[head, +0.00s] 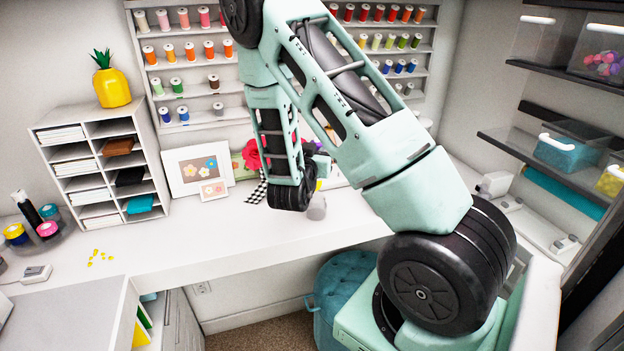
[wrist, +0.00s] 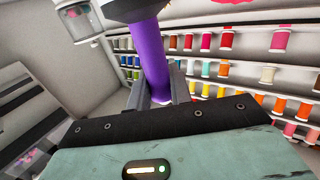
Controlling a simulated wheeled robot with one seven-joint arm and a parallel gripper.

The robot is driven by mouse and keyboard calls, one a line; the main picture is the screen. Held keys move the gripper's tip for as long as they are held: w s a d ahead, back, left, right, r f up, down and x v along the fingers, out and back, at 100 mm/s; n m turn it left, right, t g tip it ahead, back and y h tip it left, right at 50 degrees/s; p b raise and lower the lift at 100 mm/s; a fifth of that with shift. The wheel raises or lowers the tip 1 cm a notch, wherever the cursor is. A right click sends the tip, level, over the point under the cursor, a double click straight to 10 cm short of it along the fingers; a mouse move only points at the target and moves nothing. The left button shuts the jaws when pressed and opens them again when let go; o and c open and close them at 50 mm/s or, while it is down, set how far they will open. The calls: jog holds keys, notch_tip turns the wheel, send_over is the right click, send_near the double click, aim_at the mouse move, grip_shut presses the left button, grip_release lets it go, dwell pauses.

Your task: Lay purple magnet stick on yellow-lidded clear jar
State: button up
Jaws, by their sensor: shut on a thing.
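The purple magnet stick (wrist: 152,58) stands out from between the fingers of my gripper (wrist: 160,92) in the wrist view. The fingers are shut on its lower end. Its far end runs up to a dark and pale piece at the top edge, cut off there. In the head view my arm hides most of the gripper and I cannot make out the stick. A small greyish cylinder (head: 317,208) stands on the desk just right of the arm's dark joint, with a yellow patch above it. I cannot tell whether it is the yellow-lidded clear jar.
The white desk (head: 230,238) is mostly clear in front. A paper organizer (head: 103,172), picture frames (head: 196,170) and spool racks (head: 178,85) line the back. A round tray with rolls (head: 38,232) is at the left. A blue stool (head: 338,292) stands below the desk.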

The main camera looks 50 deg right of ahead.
jog(key=shift+f+p, duration=1.05)
jog(key=shift+f, duration=2.75)
jog(key=shift+f, duration=0.1)
jog(key=o, duration=0.9)
jog(key=shift+a, duration=0.1)
